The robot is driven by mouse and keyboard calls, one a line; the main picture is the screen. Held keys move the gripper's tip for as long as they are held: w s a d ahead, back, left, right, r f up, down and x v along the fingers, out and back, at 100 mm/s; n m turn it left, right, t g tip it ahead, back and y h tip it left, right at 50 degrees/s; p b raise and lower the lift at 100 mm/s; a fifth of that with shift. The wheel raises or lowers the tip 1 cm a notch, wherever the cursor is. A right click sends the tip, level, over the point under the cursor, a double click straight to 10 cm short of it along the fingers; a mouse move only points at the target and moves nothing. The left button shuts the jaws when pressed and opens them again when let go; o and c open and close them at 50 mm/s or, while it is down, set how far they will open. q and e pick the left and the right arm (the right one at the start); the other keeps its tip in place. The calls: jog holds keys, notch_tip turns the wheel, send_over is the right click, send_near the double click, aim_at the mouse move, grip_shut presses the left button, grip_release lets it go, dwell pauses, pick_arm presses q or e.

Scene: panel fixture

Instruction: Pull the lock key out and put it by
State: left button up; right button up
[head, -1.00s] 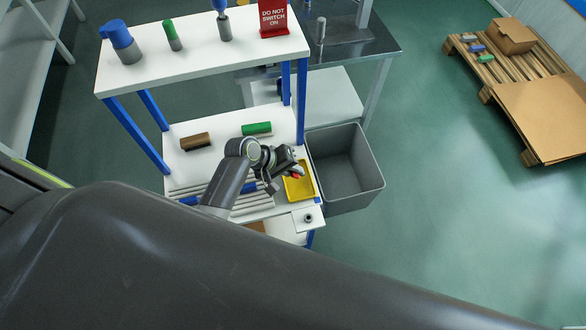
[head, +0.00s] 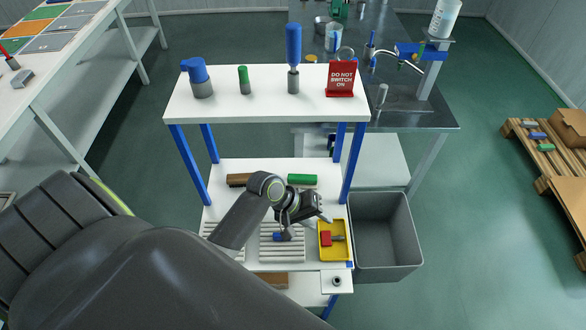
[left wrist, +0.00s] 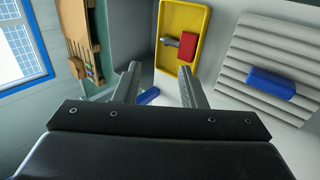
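The lock key, with a red block-like head (head: 326,239) and a short grey shaft (head: 338,238), lies flat in the yellow tray (head: 332,256) at the right of the lower shelf. It also shows in the left wrist view, red head (left wrist: 187,49) and all, inside the tray (left wrist: 171,69). A white block with a dark round hole (head: 337,281), which looks like the lock, is at the shelf's front right corner. My left gripper (head: 322,216) is above the tray's back edge. Its fingers (left wrist: 160,80) are apart with nothing between them. My right gripper is out of view.
A blue piece (head: 282,237) sits on the ribbed grey rack (head: 270,255) left of the tray. A grey bin (head: 385,268) stands right of the shelf. The upper shelf (head: 265,105) carries tools and a red "do not switch on" sign (head: 341,79).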

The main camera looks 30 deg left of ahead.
pick_arm(q)
jog(key=v, duration=1)
jog(key=shift+s+r+b, duration=0.15)
jog(key=shift+r+b, duration=0.05)
jog(key=shift+b, duration=0.15)
jog(key=shift+a, duration=0.1)
